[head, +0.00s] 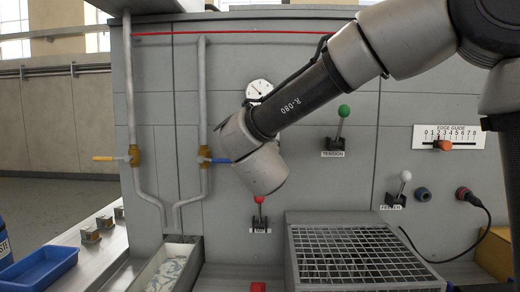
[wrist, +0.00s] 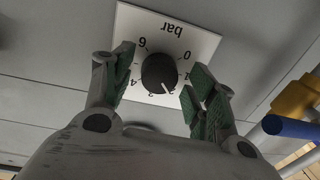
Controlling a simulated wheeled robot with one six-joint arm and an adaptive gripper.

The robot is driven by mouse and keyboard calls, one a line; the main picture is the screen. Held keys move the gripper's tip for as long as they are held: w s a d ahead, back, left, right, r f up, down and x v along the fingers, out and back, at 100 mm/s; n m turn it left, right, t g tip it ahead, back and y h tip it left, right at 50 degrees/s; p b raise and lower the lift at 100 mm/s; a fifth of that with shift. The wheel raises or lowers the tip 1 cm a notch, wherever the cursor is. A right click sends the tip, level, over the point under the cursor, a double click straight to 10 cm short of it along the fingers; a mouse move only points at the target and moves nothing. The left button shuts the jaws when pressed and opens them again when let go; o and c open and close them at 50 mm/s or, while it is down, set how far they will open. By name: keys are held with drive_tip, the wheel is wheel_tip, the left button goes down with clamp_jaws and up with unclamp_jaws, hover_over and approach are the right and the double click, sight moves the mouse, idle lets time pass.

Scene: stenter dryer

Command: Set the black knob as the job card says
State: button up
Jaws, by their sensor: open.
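The black knob (wrist: 159,72) sits on a white dial plate (wrist: 196,40) marked "bar", which appears upside down in the wrist view. Its numbers run from 0 to 6. The knob's white mark points close to the 2. My gripper (wrist: 160,82) is open, with one green-padded finger on each side of the knob. The fingers look apart from the knob, though their exact depth is hard to judge. In the head view my arm hides the knob and the fingers. I see no readable job card.
A blue-handled valve (head: 213,160) is close beside my wrist. A round gauge (head: 259,90), a red-tipped lever (head: 259,212) and a green-tipped TENSION lever (head: 341,125) surround my arm. A metal grate (head: 360,256) lies below. A white-tipped lever (head: 402,187) stands further right.

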drive_tip(key=c, duration=1)
drive_tip(key=shift+c, duration=0.2)
drive_tip(key=shift+f+m+t+h, duration=0.15)
drive_tip(key=shift+m+h, duration=0.1)
drive_tip(key=shift+m, duration=4.35)
drive_tip(key=shift+m+t+h, duration=0.15)
drive_tip(key=shift+m+h, duration=0.1)
drive_tip(key=shift+m, duration=4.35)
